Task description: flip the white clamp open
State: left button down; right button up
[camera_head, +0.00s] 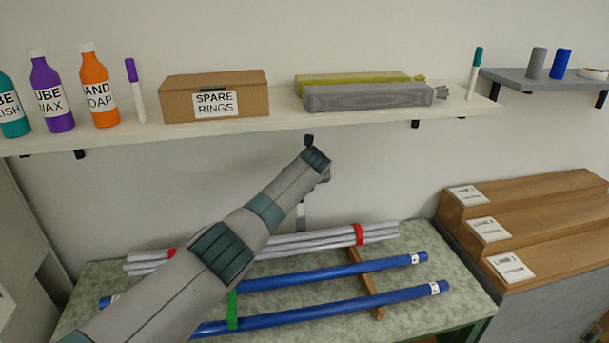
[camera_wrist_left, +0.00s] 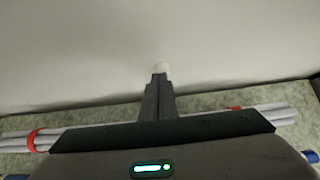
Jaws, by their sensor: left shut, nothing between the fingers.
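My left arm reaches over the bench, and its wrist hides most of the gripper in the head view. In the left wrist view my left gripper (camera_wrist_left: 159,82) is shut and empty, its dark fingers together. A small white piece (camera_wrist_left: 162,67) shows right at the fingertips, probably part of the white clamp; I cannot tell whether they touch. In the head view a narrow pale upright piece (camera_head: 302,215) shows below my wrist, behind the grey rods; I cannot tell whether it is the clamp. The clamp's body and state are hidden. My right gripper is not in view.
Grey rods (camera_head: 318,241) with red bands lie at the back of the bench (camera_head: 459,309). Blue rods (camera_head: 385,297) lie in front across a green support (camera_head: 232,310) and a wooden one (camera_head: 366,282). A shelf (camera_head: 365,115) overhangs my wrist. Wooden steps (camera_head: 545,225) stand right.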

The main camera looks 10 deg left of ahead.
pick_arm(q)
jog(key=b+v, duration=0.2)
jog(key=v, duration=0.7)
jog(key=shift+s+r+b, duration=0.25)
jog(key=shift+b, duration=0.05)
jog(key=shift+s+d, duration=0.1)
